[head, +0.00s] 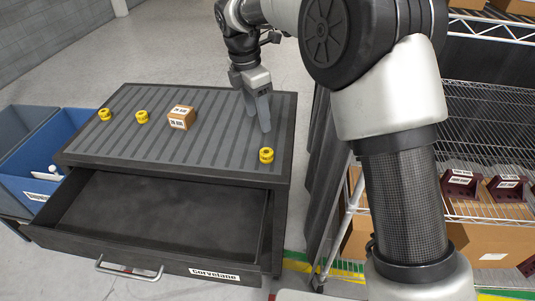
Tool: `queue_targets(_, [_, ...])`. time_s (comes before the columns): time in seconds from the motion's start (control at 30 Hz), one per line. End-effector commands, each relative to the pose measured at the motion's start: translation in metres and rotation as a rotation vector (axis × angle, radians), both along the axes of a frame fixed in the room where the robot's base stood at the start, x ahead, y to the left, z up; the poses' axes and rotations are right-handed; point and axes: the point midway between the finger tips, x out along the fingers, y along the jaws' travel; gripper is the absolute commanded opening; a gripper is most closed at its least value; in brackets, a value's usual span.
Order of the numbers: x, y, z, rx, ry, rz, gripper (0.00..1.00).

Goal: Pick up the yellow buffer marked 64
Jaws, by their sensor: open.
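Three small yellow ring-shaped buffers stand on the ribbed top of a dark cabinet (215,161) in the head view. One yellow buffer (266,155) is near the front right corner. Another yellow buffer (142,117) and a third yellow buffer (104,114) are at the left. Any number on them is too small to read, so I cannot tell which is marked 64. My gripper (258,122) points down over the right part of the cabinet top, a little behind the right buffer. Its fingers are open, with nothing seen between them.
A small cardboard box (181,117) with white labels sits on the cabinet top. The cabinet's drawer (160,215) is pulled out and looks empty. Blue bins (28,180) stand at the left. A wire shelf (490,120) with boxes and dark red parts is at the right.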

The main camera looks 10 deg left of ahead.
Motion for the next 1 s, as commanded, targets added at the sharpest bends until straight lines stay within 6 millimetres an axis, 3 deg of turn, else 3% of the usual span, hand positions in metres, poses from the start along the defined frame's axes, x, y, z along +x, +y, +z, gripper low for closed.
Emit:
queue_targets(0.03, [0.0, -0.002, -0.015, -0.003, 0.005, -0.001, 0.53])
queue_targets(0.3, [0.006, -0.008, -0.07, -0.001, 0.003, -0.002, 0.53])
queue_targets(0.67, [0.009, -0.012, -0.096, 0.0, 0.001, -0.003, 0.53])
queue_targets(1.0, [0.013, -0.018, -0.14, 0.0, 0.0, -0.003, 0.53])
